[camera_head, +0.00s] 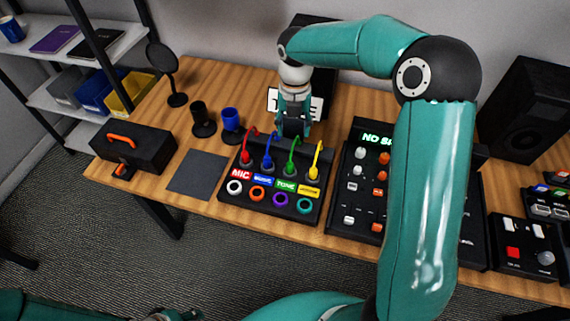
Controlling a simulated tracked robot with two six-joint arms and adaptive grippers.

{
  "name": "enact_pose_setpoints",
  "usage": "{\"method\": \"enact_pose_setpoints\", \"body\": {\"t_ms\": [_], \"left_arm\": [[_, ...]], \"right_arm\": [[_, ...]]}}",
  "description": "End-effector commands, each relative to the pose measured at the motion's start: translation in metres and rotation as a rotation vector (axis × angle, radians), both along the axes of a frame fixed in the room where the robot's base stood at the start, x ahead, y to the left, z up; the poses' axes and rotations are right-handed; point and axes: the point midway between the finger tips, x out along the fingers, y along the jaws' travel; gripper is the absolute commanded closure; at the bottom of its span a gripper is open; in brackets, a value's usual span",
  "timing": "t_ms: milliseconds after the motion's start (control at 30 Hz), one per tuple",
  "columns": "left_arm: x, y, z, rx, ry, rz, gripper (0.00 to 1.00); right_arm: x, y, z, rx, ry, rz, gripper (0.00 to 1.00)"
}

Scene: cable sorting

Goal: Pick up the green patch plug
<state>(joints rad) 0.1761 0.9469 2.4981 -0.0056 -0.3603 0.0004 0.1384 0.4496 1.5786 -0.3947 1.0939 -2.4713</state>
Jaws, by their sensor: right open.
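The green patch plug (291,168) stands upright in the black patch panel (227,201), above the TONE label, with its green cable curving up. Red (247,158), blue (267,160) and yellow (314,172) plugs stand in the same row. My right gripper (293,130) is open and points down at the panel's back edge, behind the blue and green plugs. It appears empty and apart from the green plug. My left arm shows at the bottom left edge; a dark part of its gripper (178,314) is cut off by the frame.
A black mixer (345,205) stands right of the panel, partly hidden by my right arm. Four coloured rings mark the panel's front row. A speaker (523,110) stands at the right.

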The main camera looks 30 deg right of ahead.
Motion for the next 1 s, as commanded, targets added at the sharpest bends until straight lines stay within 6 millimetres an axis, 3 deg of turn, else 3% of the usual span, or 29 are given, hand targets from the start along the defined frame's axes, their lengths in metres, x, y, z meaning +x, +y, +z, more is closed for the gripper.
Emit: {"method": "enact_pose_setpoints", "body": {"t_ms": [400,767,1000], "left_arm": [[0.000,0.000,0.006,0.000,0.001,0.001,0.60],[0.000,0.000,0.012,0.000,0.001,0.001,0.60],[0.000,0.000,0.021,0.000,0.001,0.001,0.60]], "right_arm": [[0.007,0.013,-0.087,0.003,0.007,0.027,0.46],[0.006,0.013,-0.114,0.003,0.006,0.028,0.46],[0.004,0.011,-0.148,0.003,0.006,0.029,0.46]]}}
